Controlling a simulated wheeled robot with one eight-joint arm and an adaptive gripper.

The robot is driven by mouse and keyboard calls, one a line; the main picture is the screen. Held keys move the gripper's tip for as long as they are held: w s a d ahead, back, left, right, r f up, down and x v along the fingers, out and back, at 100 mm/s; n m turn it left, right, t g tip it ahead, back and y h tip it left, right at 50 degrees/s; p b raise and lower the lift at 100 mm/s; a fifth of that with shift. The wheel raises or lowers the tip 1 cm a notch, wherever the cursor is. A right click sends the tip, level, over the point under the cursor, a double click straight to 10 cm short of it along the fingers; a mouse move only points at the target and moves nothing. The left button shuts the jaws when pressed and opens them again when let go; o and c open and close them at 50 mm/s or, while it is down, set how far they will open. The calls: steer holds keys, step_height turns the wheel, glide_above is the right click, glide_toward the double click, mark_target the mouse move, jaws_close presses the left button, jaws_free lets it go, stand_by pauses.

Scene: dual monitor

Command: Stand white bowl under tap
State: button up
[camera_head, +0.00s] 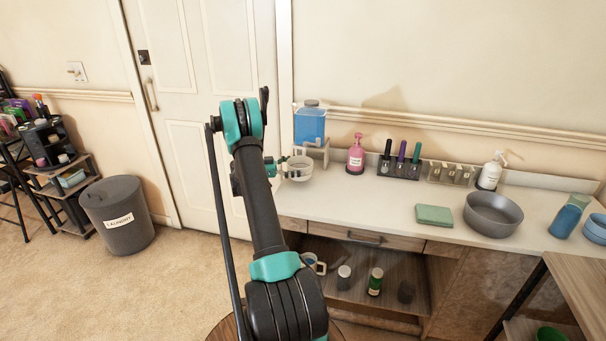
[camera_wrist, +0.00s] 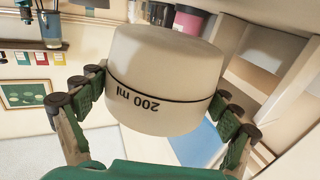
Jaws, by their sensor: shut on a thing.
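The white bowl (camera_head: 299,172) is at the left end of the counter, just in front of the blue dispenser (camera_head: 310,124) on its pale stand (camera_head: 318,150). In the wrist view the bowl (camera_wrist: 165,75) is large, cream-white, with a dark line and upside-down "200 ml" lettering. My gripper (camera_wrist: 160,98) is shut on it, with green-padded fingers on both sides. In the head view my gripper (camera_head: 282,168) meets the bowl's left side. The tap itself is too small to make out, and I cannot tell whether the bowl touches the counter.
A pink pump bottle (camera_head: 356,156) stands right of the dispenser. A dark rack of bottles (camera_head: 400,163), a green cloth (camera_head: 434,215) and a grey basin (camera_head: 492,214) are farther right. The counter's front middle is clear. A grey bin (camera_head: 118,215) stands on the floor at left.

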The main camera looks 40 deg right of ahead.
steer(key=shift+s+d, duration=0.1)
steer(key=shift+d, duration=0.15)
steer(key=shift+s+d+f, duration=0.15)
steer(key=shift+d+f, duration=0.1)
steer(key=shift+f, duration=0.65)
steer(key=shift+s+d+f, duration=0.1)
steer(key=shift+d+f, duration=0.15)
steer(key=shift+f, duration=0.6)
steer(key=shift+f, duration=0.1)
steer(key=o, duration=1)
steer(key=shift+c, duration=0.2)
